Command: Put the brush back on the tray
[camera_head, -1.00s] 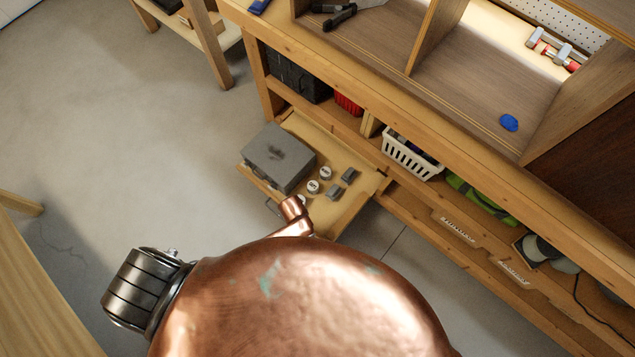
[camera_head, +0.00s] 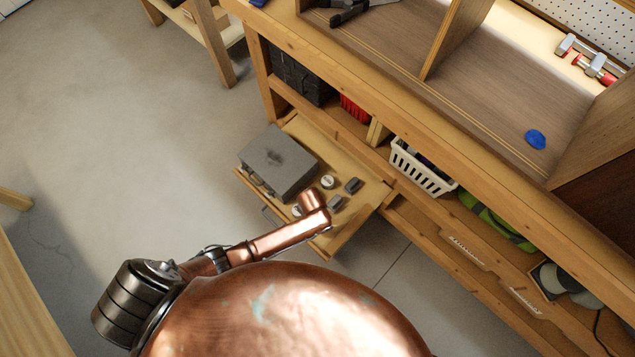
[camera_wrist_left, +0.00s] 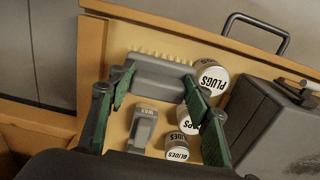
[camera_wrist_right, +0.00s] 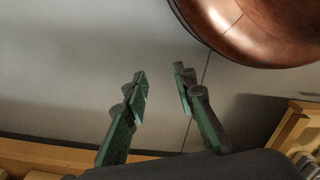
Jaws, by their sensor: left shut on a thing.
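The brush (camera_wrist_left: 158,79), a grey block with pale bristles, is between the green fingers of my left gripper (camera_wrist_left: 157,74) in the left wrist view. The gripper is shut on it. The brush appears over the wooden tray (camera_wrist_left: 112,45), near its edge; whether it touches the tray is unclear. The pulled-out tray also shows in the head view (camera_head: 345,228), where my copper arm hides part of it and I cannot make out the brush. My right gripper (camera_wrist_right: 160,82) is open and empty, with floor behind it in the right wrist view.
The tray holds a PLUGS tin (camera_wrist_left: 211,78), other round tins, a grey WAX-labelled block (camera_wrist_left: 144,126) and a grey metal box (camera_head: 278,162). A metal handle (camera_wrist_left: 270,30) is on the tray's edge. A white basket (camera_head: 420,168) stands on the shelf beside the tray.

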